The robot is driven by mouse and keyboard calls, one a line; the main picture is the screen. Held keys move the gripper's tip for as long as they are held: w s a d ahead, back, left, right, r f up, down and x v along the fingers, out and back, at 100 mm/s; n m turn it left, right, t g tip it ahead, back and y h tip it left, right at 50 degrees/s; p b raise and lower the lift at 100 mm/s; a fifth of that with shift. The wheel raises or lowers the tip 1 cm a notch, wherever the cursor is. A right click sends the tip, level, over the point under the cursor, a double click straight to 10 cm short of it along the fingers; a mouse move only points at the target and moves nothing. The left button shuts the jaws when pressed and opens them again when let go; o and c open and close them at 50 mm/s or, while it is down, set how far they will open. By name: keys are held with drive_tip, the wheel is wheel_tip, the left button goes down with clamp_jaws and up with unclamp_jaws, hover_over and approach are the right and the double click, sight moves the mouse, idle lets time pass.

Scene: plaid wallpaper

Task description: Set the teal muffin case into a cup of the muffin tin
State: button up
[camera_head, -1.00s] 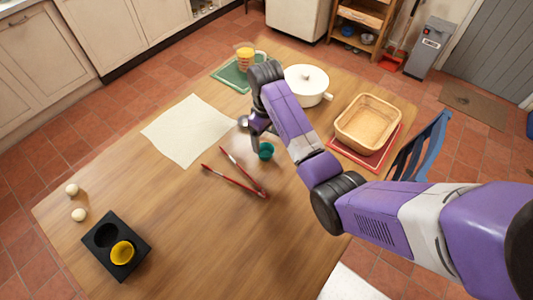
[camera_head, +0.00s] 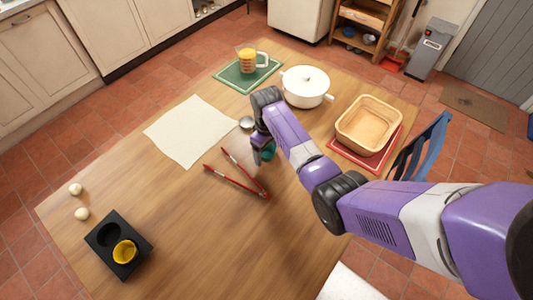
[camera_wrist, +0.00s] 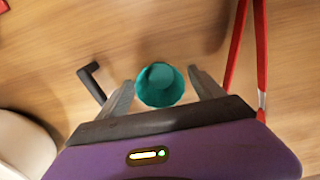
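The teal muffin case (camera_head: 268,152) stands on the wooden table, partly hidden by my gripper (camera_head: 260,150) in the head view. In the wrist view the teal case (camera_wrist: 160,85) sits between the two fingertips of my gripper (camera_wrist: 160,84). The fingers are apart, with a small gap to the case on each side. The dark muffin tin (camera_head: 104,228) lies at the table's near left corner. One of its cups holds a yellow case (camera_head: 125,252); the other cup looks empty.
Red tongs (camera_head: 237,180) lie just left of my gripper. A white pot (camera_head: 306,88), a wooden basket (camera_head: 368,125) and a measuring jug (camera_head: 246,60) stand farther back. Paper (camera_head: 190,131) lies flat at left.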

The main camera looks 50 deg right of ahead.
drive_tip(key=c, duration=1.4)
